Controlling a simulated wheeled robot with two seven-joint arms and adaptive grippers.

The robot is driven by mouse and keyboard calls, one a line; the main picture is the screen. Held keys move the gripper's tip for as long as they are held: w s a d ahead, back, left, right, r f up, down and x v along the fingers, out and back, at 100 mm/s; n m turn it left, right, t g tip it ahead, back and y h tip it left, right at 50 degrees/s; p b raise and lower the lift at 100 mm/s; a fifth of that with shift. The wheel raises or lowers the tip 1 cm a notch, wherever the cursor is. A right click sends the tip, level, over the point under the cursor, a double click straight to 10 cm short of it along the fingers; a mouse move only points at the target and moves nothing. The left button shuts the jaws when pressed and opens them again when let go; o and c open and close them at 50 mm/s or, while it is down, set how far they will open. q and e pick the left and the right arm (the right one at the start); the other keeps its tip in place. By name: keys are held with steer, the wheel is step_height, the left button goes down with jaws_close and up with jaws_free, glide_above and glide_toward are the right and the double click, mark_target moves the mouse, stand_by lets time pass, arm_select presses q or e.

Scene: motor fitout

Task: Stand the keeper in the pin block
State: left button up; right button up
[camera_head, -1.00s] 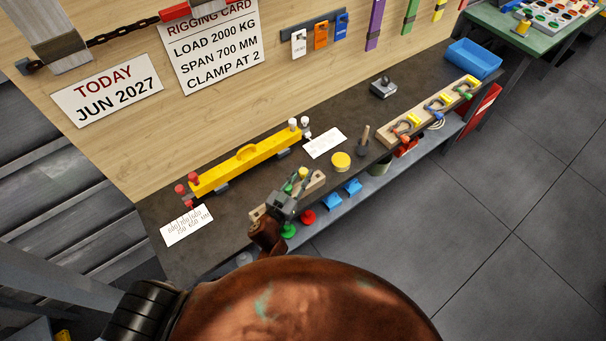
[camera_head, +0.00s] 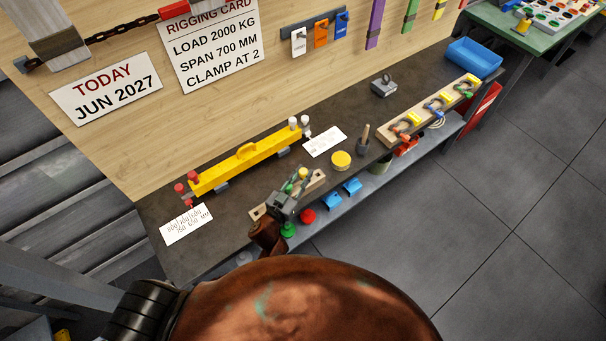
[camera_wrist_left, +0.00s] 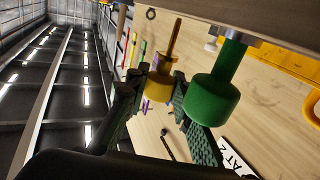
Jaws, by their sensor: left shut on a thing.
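In the wrist view, my left gripper (camera_wrist_left: 165,100) is shut on a yellow keeper (camera_wrist_left: 158,86), a short cylinder with a thin brass-coloured rod standing out of its end. In the head view, my left gripper (camera_head: 297,187) is over the wooden pin block (camera_head: 316,181), hiding its middle. The keeper's yellow end (camera_head: 303,173) shows between the fingertips. I cannot tell whether it touches the block. A green cylinder on a stem (camera_wrist_left: 211,99) is close beside one finger in the wrist view. My right gripper is not in view.
A yellow beam (camera_head: 240,165) lies behind the block on the dark bench. A round yellow tin (camera_head: 341,160) and a white card (camera_head: 325,142) are to the right.

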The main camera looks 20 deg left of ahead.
arm_select(q)
steer(key=shift+f, duration=0.25)
steer(key=o, duration=1.1)
steer(key=shift+f, duration=0.1)
steer(key=shift+s+a+f, duration=0.1)
steer(key=shift+s, duration=0.05)
steer(key=v, duration=1.1)
steer(key=shift+s, duration=0.4)
steer(key=shift+r, duration=0.35)
